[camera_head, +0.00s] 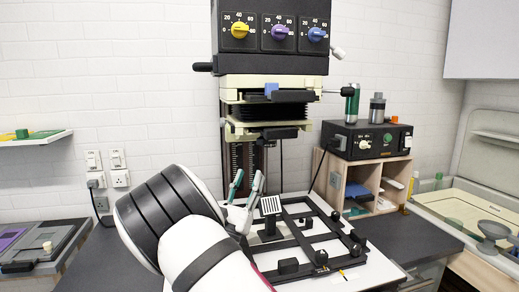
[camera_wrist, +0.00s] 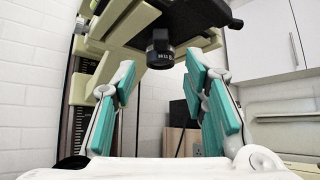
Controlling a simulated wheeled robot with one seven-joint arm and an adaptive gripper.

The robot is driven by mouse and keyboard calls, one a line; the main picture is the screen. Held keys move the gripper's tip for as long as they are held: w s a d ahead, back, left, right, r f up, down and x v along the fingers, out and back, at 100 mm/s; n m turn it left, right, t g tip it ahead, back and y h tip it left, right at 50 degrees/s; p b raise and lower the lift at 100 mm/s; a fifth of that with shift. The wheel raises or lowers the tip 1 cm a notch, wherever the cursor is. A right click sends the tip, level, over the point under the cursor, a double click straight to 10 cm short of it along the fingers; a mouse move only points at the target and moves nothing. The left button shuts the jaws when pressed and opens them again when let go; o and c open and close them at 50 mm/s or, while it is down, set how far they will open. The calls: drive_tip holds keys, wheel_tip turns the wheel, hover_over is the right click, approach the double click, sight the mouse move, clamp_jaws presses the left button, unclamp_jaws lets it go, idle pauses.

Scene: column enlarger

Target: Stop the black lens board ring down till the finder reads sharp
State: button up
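The black lens board ring (camera_wrist: 160,52) hangs under the enlarger's dark lens board, with small pale markings on its lower part. In the wrist view it shows beyond and slightly above the gap between my fingers. My gripper (camera_wrist: 160,88) is open, with teal pads apart and nothing between them. In the head view my gripper (camera_head: 248,182) is below the lens stage (camera_head: 279,133), pointing up; I cannot make out the ring there. The finder (camera_head: 270,206), with a striped face, stands on the easel just right of my gripper. I cannot tell its reading.
The enlarger head (camera_head: 270,60) with three coloured dials is above. A black easel frame (camera_head: 320,255) lies on the white baseboard. A control box (camera_head: 368,140) sits on a wooden shelf unit (camera_head: 335,180) at right. The enlarger's column (camera_head: 240,165) rises behind my gripper.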

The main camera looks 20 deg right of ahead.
drive_tip(key=p+x, duration=0.1)
drive_tip(key=x, duration=0.9)
drive_tip(key=shift+r, duration=0.1)
clamp_jaws()
